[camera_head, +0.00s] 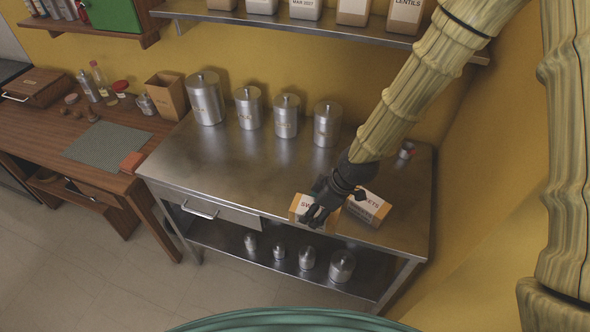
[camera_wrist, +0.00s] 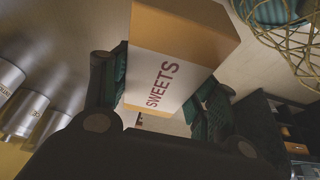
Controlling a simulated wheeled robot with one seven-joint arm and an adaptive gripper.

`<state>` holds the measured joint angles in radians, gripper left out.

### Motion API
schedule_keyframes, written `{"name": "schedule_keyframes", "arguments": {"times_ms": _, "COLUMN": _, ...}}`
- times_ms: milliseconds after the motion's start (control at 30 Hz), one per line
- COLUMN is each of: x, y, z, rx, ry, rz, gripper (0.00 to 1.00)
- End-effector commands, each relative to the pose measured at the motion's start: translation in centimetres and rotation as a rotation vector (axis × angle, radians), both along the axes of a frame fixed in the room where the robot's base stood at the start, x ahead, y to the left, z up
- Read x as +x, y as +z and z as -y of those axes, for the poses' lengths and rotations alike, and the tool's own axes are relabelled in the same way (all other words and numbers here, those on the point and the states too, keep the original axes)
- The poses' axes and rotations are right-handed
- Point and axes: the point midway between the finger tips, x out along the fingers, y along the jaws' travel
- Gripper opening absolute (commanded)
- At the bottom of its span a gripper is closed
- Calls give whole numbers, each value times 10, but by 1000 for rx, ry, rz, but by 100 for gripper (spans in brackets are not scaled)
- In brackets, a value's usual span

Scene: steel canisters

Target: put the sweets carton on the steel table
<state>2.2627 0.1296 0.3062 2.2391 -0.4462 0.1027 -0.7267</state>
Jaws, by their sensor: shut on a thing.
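My gripper (camera_head: 311,217) is shut on a tan sweets carton (camera_head: 299,204) with a white label. In the wrist view the held carton (camera_wrist: 165,75) shows the word SWEETS between the fingers. In the head view it appears over the front edge of the steel table (camera_head: 215,165); I cannot tell whether it touches the top. My fingers hide part of it. A second tan carton (camera_head: 370,207) stands just right of my gripper, on the table near its front edge. Its label ends in "ETS"; the rest is hidden.
Several steel canisters (camera_head: 286,118) line the table's back, and smaller ones (camera_head: 307,258) stand on its lower shelf. A small tin (camera_head: 406,150) is at the back right. A wall shelf (camera_head: 290,22) hangs above. The table's middle and left are clear.

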Motion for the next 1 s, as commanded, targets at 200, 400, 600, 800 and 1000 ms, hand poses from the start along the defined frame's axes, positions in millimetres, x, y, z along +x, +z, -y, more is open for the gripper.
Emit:
{"name": "schedule_keyframes", "arguments": {"times_ms": 200, "x": 44, "y": -5, "z": -21, "rx": 1, "ry": 9, "rz": 3, "gripper": 27}}
{"name": "schedule_keyframes", "arguments": {"times_ms": 400, "x": 83, "y": -9, "z": -33, "rx": 2, "ry": 6, "rz": 2, "gripper": 27}}
{"name": "schedule_keyframes", "arguments": {"times_ms": 600, "x": 115, "y": -13, "z": -44, "rx": 1, "ry": 7, "rz": 1, "gripper": 27}}
{"name": "schedule_keyframes", "arguments": {"times_ms": 800, "x": 129, "y": -13, "z": -47, "rx": 0, "ry": 6, "rz": 0, "gripper": 27}}
{"name": "schedule_keyframes", "arguments": {"times_ms": 1000, "x": 128, "y": -29, "z": -47, "rx": 0, "ry": 6, "rz": -1, "gripper": 27}}
